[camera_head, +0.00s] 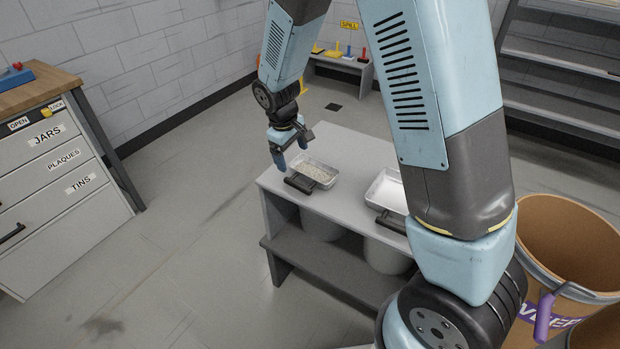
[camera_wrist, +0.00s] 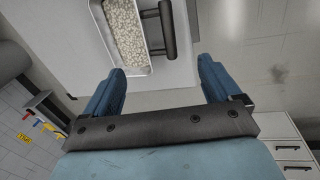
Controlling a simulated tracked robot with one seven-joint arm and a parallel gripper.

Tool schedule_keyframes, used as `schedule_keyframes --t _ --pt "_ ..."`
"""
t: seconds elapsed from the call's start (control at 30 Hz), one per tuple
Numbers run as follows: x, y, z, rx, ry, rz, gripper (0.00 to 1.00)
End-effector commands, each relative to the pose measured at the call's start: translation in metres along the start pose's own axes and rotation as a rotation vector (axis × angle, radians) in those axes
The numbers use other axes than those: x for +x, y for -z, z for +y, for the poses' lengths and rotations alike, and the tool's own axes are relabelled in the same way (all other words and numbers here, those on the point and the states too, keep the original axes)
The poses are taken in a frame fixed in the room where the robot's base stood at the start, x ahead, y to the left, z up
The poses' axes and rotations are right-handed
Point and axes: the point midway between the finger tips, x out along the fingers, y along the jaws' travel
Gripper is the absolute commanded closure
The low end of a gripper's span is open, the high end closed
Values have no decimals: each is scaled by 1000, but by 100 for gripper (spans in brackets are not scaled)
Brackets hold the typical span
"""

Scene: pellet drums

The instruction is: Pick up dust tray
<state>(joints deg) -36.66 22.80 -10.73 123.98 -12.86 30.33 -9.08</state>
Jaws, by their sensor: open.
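A small metal tray (camera_head: 316,171) filled with pale pellets sits on the grey bench near its left end. Its dark handle (camera_head: 300,184) faces the near side of the bench. A second, white-looking tray (camera_head: 388,188) with a dark handle stands to its right, partly hidden by my arm. I cannot tell from the pictures which is the dust tray. My gripper (camera_head: 290,148) is open and empty, above and just left of the pellet tray. In the wrist view, the pellet tray (camera_wrist: 126,35) and its handle (camera_wrist: 168,30) lie beyond my open blue fingers (camera_wrist: 160,80).
The grey bench (camera_head: 350,148) has a lower shelf with round containers below. A large brown drum (camera_head: 570,235) stands at the right. A drawer cabinet (camera_head: 50,170) stands at the left. Coloured tools stand on a small rack (camera_head: 345,62) behind. The floor left of the bench is clear.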

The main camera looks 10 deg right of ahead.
Motion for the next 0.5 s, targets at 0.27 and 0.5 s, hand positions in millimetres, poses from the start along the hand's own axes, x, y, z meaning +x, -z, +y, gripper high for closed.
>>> schedule_keyframes --t 0.27,0.5 --pt "46 -1 0 1 1 -3 9" --pt "63 -1 0 2 0 0 9"
